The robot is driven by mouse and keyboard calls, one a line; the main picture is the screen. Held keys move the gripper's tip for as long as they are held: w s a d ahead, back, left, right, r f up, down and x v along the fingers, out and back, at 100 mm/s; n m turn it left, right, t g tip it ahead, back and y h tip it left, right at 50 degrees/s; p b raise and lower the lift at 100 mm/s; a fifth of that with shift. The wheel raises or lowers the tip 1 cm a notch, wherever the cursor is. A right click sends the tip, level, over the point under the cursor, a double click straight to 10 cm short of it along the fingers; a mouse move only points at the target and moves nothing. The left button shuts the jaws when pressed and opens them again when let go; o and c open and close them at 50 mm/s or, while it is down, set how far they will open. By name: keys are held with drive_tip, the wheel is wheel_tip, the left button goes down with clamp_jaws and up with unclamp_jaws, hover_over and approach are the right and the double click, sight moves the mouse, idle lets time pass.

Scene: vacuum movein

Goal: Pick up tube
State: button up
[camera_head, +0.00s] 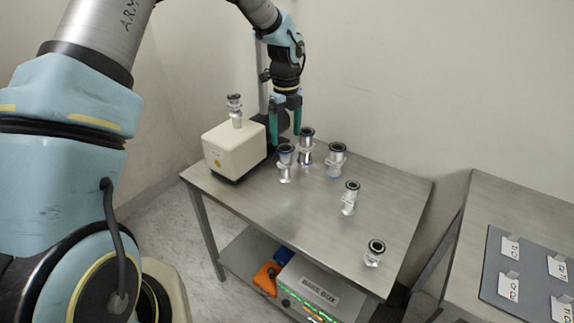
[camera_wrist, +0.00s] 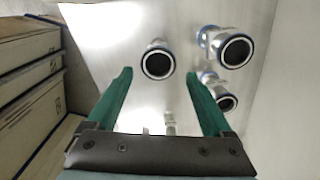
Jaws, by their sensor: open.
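Several metal tubes with dark round openings stand on the steel table (camera_head: 250,205). In the head view, one tube (camera_head: 285,162) is at the left of a close group, with a second tube (camera_head: 306,150) and a third tube (camera_head: 336,161) to its right. A fourth tube (camera_head: 350,198) and a fifth tube (camera_head: 375,252) stand nearer the table's right front. My gripper (camera_head: 285,135) is open and empty above the table's back, just behind the group. In the wrist view, a tube (camera_wrist: 157,64) appears between the fingertips (camera_wrist: 159,73), with no visible contact.
A cream-coloured pump box (camera_head: 232,150) with a metal fitting (camera_head: 235,108) on top stands left of my gripper. A lower shelf holds a device with green lights (camera_head: 310,292). Another table (camera_head: 510,225) with a grey labelled board stands right. The table's left front is clear.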

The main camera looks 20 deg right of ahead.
sight(285, 148)
wheel_tip(285, 148, down, 9)
drive_tip(key=shift+a+r+p, duration=0.1)
drive_tip(key=shift+r+p, duration=0.05)
drive_tip(key=shift+p, duration=1.1)
drive_tip(key=shift+c, duration=0.2)
drive_tip(key=c, duration=1.2)
drive_tip(key=shift+r, duration=0.1)
drive_tip(key=shift+c, duration=0.2)
